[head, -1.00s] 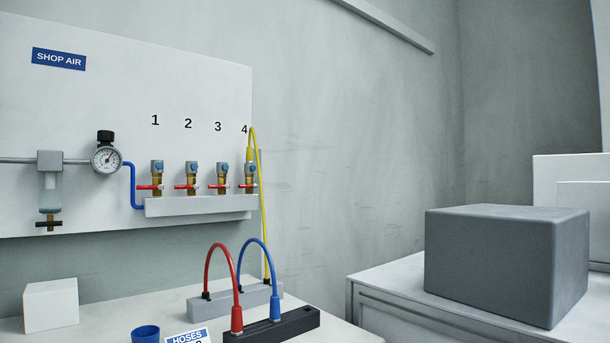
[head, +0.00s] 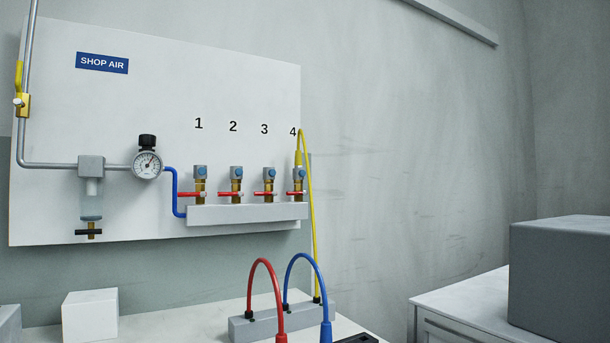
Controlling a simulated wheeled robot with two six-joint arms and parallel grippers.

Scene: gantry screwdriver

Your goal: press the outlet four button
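The outlet four coupler (head: 298,174) is the rightmost in the row on the white wall panel (head: 200,90), below the printed 4. It has a round blue button (head: 298,174) on its front and a red lever (head: 294,192) below. A yellow hose (head: 309,200) is attached at its top and runs down to the bench. The other outlets, one (head: 200,172), two (head: 236,172) and three (head: 269,174), have the same blue buttons and no hose. Neither of my grippers is in view.
A pressure gauge (head: 147,164) and filter bowl (head: 91,203) are left of the outlets. On the bench, a red hose (head: 263,263) and a blue hose (head: 301,258) arch up near a grey block (head: 240,328). A white box (head: 90,315) stands left. A dark grey box (head: 563,285) is right.

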